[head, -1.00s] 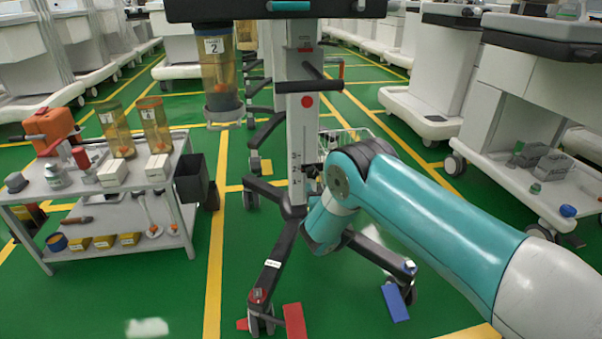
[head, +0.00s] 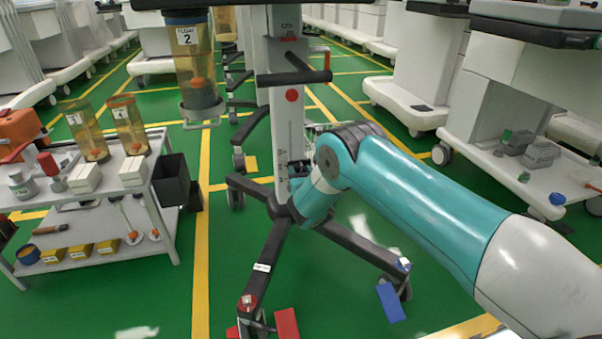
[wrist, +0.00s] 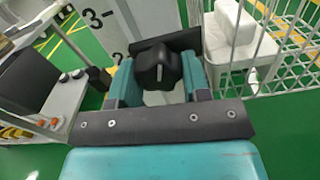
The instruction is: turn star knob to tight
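The black star knob (wrist: 158,68) shows in the wrist view, with a pale line on its face pointing nearly straight up the picture. My gripper (wrist: 160,82) has one teal finger on each side of it. No clear gap shows between fingers and knob, but I cannot tell whether they press on it. In the head view my gripper (head: 298,176) is at the white pole (head: 289,115) of a wheeled stand, and my arm and gripper hide the knob there.
A wire basket (wrist: 262,45) holding white containers is close on the right in the wrist view. A loaded trolley (head: 165,215) stands at left, a hanging float tube (head: 195,75) beside the pole. The stand's legs (head: 262,265) spread low, with red and blue pieces on the floor.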

